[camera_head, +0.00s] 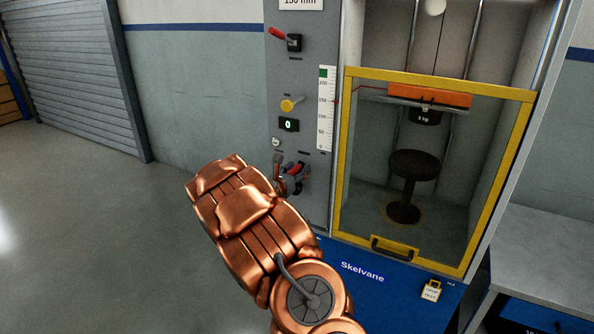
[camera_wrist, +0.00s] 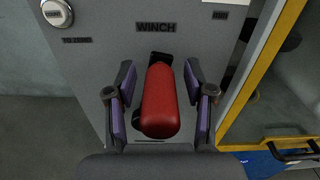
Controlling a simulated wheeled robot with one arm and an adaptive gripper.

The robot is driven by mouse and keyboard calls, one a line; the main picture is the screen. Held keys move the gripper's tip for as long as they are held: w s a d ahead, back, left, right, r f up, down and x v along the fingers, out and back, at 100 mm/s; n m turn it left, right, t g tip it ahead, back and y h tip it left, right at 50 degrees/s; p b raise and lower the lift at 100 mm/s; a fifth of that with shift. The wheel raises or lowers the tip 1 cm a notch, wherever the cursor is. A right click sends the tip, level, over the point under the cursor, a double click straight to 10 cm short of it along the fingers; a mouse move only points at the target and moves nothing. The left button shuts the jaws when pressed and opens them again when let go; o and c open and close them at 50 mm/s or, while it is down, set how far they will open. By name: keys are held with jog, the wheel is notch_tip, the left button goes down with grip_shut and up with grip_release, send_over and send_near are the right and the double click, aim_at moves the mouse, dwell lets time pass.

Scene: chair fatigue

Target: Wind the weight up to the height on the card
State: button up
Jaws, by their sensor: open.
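The winch's red grip (camera_wrist: 160,100) stands on the grey panel under the word WINCH in the wrist view. My gripper (camera_wrist: 161,92) is open, with one purple-padded finger on each side of the grip and small gaps between. In the head view my gripper (camera_head: 290,172) is at the winch, partly hidden by my copper arm. The black weight (camera_head: 425,117), marked 5 kg, hangs under an orange crossbeam (camera_head: 430,95), above a dark round stool (camera_head: 414,165). The height card (camera_head: 300,4) reads 150 mm, its top cut off.
A yellow-framed guard (camera_head: 345,150) closes the cabinet front. The panel also carries a red-handled lever (camera_head: 283,38), a yellow knob (camera_head: 291,104) and a display (camera_head: 289,124) reading 0. A grey bench (camera_head: 545,260) stands at right. The floor at left is clear.

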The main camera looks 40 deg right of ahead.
grip_shut()
dwell(0.3)
dwell(0.3)
